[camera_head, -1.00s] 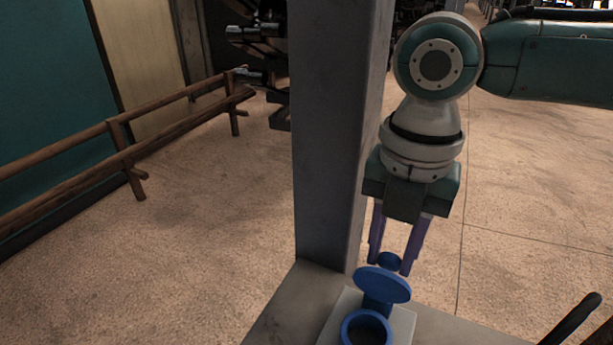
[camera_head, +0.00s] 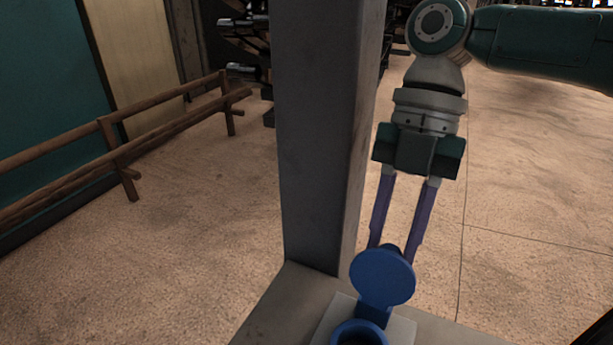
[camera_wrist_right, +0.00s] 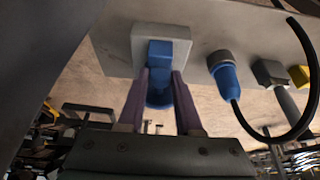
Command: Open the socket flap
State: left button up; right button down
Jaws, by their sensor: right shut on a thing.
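The blue socket flap (camera_head: 383,278) is a round lid standing steeply raised on its hinge behind the blue socket ring (camera_head: 358,333). The ring sits on a pale square plate (camera_head: 402,331) and is cut by the lower picture edge. My right gripper (camera_head: 394,250) reaches down behind the flap, its purple fingers either side of it, tips partly hidden by the lid. In the right wrist view the fingers (camera_wrist_right: 160,85) are shut on the blue flap (camera_wrist_right: 159,52), in front of the plate (camera_wrist_right: 138,45). My left gripper is not in view.
A grey post (camera_head: 320,140) stands close left of my right arm, rising from the grey bench top (camera_head: 270,310). In the right wrist view, a blue plug (camera_wrist_right: 226,75) with a black cable (camera_wrist_right: 308,100) sits right of the socket. A wooden rail (camera_head: 115,150) stands at left.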

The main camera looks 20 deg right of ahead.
jog(key=c, duration=0.6)
grip_release()
jog(key=b+v, duration=0.1)
jog(key=v, duration=0.9)
jog(key=shift+a, duration=0.1)
jog(key=shift+s, duration=0.1)
